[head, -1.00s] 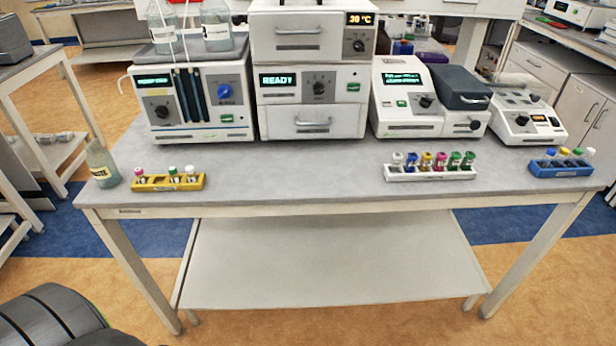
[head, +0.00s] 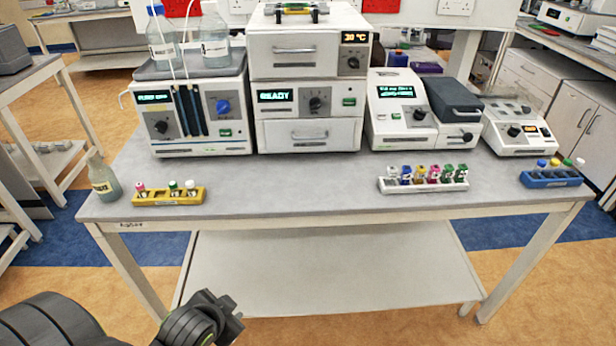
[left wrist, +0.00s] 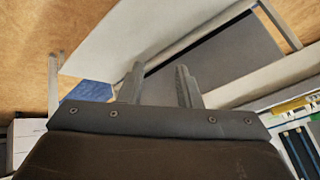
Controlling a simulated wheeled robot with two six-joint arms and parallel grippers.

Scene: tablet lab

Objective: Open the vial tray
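In the head view, a stack of white instruments stands at the back middle of the bench. The lower unit has a green READY display (head: 277,96) and, beneath it, a closed drawer front (head: 308,135) with a horizontal handle (head: 309,134). Above it is another closed front (head: 293,50) with a handle and a 30 °C display. I cannot tell from labels which front is the vial tray. In the left wrist view my left gripper (left wrist: 157,76) has two grey fingers apart with nothing between them. My left arm shows low in the head view, below the bench. My right gripper is not in view.
A yellow vial rack (head: 168,197), a white rack (head: 424,185) and a blue rack (head: 551,179) stand along the front of the bench (head: 300,185). A wash bottle (head: 103,180) is at the left end. The bench between the yellow and white racks is clear.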

